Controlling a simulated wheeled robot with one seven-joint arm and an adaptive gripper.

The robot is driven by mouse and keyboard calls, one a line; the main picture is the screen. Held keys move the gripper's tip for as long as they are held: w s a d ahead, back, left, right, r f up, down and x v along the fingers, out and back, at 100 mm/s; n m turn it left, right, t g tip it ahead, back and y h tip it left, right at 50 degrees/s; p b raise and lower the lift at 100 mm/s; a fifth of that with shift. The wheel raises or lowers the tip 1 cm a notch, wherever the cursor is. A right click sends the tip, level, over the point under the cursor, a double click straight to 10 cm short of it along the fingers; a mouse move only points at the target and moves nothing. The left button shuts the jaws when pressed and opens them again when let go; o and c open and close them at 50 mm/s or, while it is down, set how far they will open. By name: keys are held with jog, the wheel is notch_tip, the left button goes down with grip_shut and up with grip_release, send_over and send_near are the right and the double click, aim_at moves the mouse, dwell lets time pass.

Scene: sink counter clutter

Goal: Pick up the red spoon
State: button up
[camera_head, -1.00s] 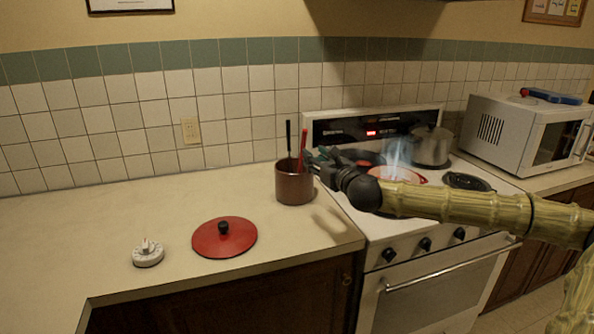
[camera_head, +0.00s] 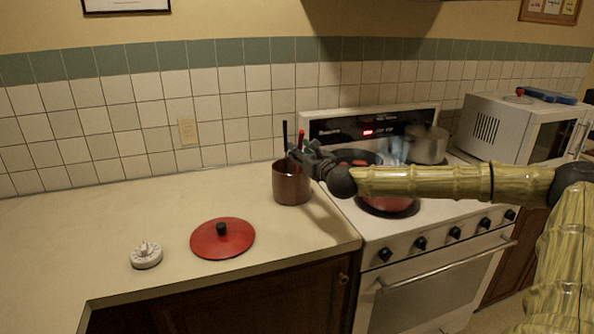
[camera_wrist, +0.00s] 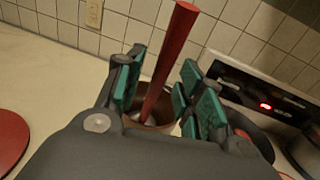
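The red spoon (camera_wrist: 168,62) stands tilted in a brown pot (camera_head: 291,186) on the counter, its handle pointing up. In the head view only a bit of the red handle (camera_head: 301,137) shows above my gripper. My gripper (camera_head: 300,157) is at the pot's rim, reaching in from the right. In the wrist view its teal finger pads (camera_wrist: 160,92) are open, one on each side of the red handle, with gaps visible. The spoon's lower end is hidden inside the pot.
A black-handled utensil (camera_head: 285,136) also stands in the pot. A red lid (camera_head: 222,240) and a white timer (camera_head: 146,256) lie on the counter at left. The stove (camera_head: 440,262) with pans and a steel pot (camera_head: 427,145) is at right, beside a microwave (camera_head: 500,128).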

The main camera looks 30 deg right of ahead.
jog(key=shift+w, duration=0.55)
grip_shut()
